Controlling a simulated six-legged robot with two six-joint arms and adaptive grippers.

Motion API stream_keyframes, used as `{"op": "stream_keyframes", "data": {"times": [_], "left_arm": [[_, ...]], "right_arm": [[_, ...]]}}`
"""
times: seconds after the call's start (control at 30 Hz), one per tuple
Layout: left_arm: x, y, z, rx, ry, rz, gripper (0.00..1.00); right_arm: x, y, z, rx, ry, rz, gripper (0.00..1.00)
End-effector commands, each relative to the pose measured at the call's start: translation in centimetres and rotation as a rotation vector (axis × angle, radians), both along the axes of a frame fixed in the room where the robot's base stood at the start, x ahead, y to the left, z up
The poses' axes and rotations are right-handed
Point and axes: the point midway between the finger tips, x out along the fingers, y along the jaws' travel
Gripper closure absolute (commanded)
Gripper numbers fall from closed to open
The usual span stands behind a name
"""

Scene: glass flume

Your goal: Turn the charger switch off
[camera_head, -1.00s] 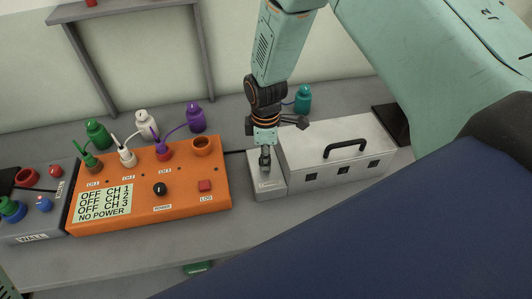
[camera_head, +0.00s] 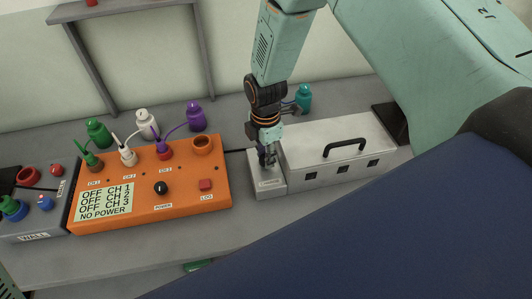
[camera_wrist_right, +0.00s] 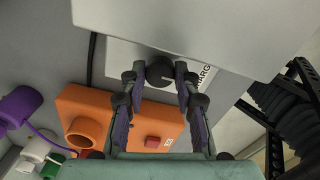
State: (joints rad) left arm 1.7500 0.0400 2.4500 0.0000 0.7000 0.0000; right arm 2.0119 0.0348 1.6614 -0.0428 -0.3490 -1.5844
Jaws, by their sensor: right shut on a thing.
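The charger box (camera_head: 269,183) is a small light grey box between the orange panel and the silver case. Its switch, a dark round knob (camera_wrist_right: 160,70), shows in the right wrist view beside a partly hidden label that reads "HARG". My right gripper (camera_head: 267,160) points down over the charger box. In the right wrist view its two fingers (camera_wrist_right: 160,77) are closed around the knob, one on each side. In the head view the gripper hides the knob. My left gripper is not in view.
The orange panel (camera_head: 130,207) stands to the left, its display reading OFF for the channels and NO POWER. The silver case (camera_head: 340,170) with a black handle stands close on the right. Several bottles (camera_head: 196,117) stand behind.

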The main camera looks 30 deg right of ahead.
Motion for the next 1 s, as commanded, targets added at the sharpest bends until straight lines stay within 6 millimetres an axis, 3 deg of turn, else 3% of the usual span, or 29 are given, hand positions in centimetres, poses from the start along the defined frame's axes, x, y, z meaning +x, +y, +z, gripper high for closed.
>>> {"op": "stream_keyframes", "data": {"times": [0.33,0.37,0.43,0.77,1.0], "left_arm": [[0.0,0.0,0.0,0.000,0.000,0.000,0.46],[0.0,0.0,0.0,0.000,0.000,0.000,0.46],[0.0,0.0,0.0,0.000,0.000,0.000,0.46],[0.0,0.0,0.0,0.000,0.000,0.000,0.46],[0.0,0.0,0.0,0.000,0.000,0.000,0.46]], "right_arm": [[-0.1,0.1,-0.1,0.000,0.003,0.003,1.00],[-0.1,0.1,-0.1,0.000,0.003,0.003,0.67],[-0.1,0.0,-0.1,0.000,0.003,0.003,0.61],[0.0,0.0,0.1,0.000,0.001,0.001,0.60],[0.1,0.0,3.4,-0.001,-0.002,0.001,0.60]]}}
